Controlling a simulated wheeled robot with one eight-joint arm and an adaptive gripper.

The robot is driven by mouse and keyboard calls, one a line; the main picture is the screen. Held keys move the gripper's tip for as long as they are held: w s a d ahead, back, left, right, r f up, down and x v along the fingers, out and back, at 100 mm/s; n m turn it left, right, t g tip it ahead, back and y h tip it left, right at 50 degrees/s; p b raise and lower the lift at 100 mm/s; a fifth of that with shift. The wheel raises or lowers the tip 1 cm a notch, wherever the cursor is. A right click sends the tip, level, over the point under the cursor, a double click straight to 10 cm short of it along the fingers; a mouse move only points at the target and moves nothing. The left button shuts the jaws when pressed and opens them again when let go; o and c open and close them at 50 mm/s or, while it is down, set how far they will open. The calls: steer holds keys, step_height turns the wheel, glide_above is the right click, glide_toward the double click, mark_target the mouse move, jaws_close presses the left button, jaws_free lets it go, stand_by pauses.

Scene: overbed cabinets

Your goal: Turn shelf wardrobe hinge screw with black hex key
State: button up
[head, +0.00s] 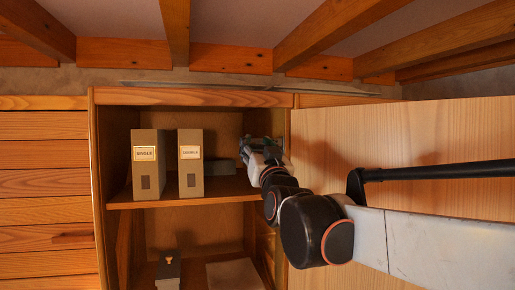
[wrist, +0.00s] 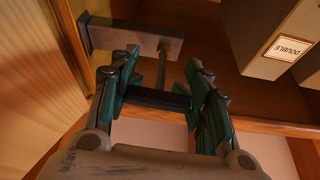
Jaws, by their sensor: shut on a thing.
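My gripper (head: 262,150) is at the open cabinet's right inner side, by the door edge. In the wrist view my gripper (wrist: 161,82) is shut on the black hex key (wrist: 160,98), whose dark bar lies across between the teal fingers. Its thin shaft runs away from the fingers toward the grey metal hinge (wrist: 118,37). The shaft's far end meets the hinge arm's outer end in the picture, where the screw is hidden. I cannot tell whether the tip sits in the screw. In the head view my gripper hides the key and most of the hinge.
The open wooden door (head: 400,128) stands on the right. Two upright file boxes, SINGLE (head: 146,175) and DOUBLE (head: 191,172), stand on the shelf (head: 232,187) left of my gripper. A dark object (head: 168,270) and a pale box (head: 234,275) sit below. Ceiling beams run overhead.

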steer(key=shift+n+y, duration=0.4)
steer(key=shift+n, duration=0.5)
steer(key=shift+s, duration=0.1)
steer(key=shift+s+d, duration=0.3)
steer(key=shift+s, duration=0.55)
steer(key=n+g+y, duration=0.1)
steer(key=n, duration=0.2)
steer(key=n+g+y, duration=0.1)
steer(key=n+y, duration=0.1)
steer(key=n, duration=0.2)
steer(key=shift+n, duration=0.3)
steer(key=n+g+y, duration=0.1)
steer(key=n, duration=0.1)
steer(key=n+y, duration=0.1)
steer(key=n, duration=0.1)
steer(key=shift+n+g, duration=0.4)
steer(key=n+g, duration=0.2)
steer(key=n, duration=0.2)
steer(key=shift+n, duration=0.4)
